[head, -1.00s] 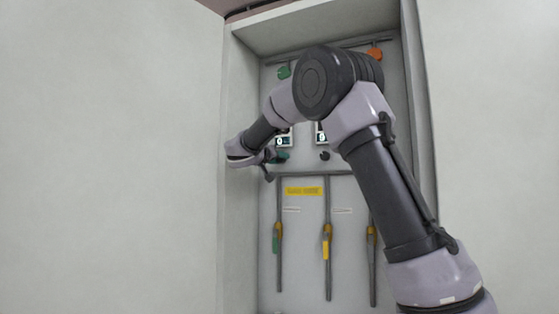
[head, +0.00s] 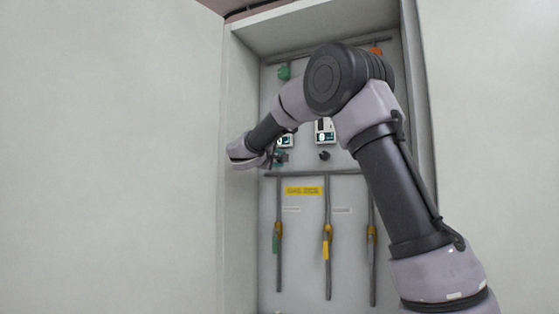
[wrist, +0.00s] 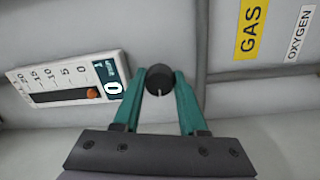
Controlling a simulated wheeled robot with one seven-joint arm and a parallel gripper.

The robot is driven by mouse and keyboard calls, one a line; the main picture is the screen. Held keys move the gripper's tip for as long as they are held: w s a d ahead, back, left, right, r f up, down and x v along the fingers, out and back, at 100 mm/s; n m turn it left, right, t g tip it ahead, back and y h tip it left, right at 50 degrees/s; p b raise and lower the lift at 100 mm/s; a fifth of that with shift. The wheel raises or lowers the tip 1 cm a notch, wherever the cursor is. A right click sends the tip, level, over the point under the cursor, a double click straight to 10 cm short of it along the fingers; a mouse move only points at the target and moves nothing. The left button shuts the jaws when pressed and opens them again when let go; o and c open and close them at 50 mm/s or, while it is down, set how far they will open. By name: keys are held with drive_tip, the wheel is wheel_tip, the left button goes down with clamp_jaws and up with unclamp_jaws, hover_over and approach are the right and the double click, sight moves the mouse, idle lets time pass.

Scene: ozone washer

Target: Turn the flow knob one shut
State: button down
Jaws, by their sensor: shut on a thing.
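A round black knob (wrist: 160,77) sits on the grey panel in the wrist view. Its white pointer line points down the picture, toward my palm. My gripper (wrist: 159,84) has its two teal fingers on either side of the knob, shut on it. The flow gauge (wrist: 70,83) marked 1 is left of the knob. Its orange ball (wrist: 90,92) is at the 0 end of the scale, and its display reads 0. In the head view my gripper (head: 278,158) is at the left of the panel and hides most of the knob.
A second black knob (head: 324,155) and gauge (head: 325,130) are to the right. The cabinet's left side wall (head: 240,200) is close to my wrist.

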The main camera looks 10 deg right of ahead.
drive_tip(key=n, duration=0.4)
drive_tip(key=shift+n, duration=0.4)
drive_tip(key=n, duration=0.5)
drive_tip(key=shift+y, duration=0.4)
drive_tip(key=shift+f, duration=0.1)
drive_tip(key=shift+c, duration=2.3)
unclamp_jaws()
drive_tip(key=shift+s, duration=0.1)
drive_tip(key=v, duration=1)
drive_tip(key=shift+s+a, duration=0.25)
drive_tip(key=shift+s, duration=0.05)
drive_tip(key=shift+f, duration=0.1)
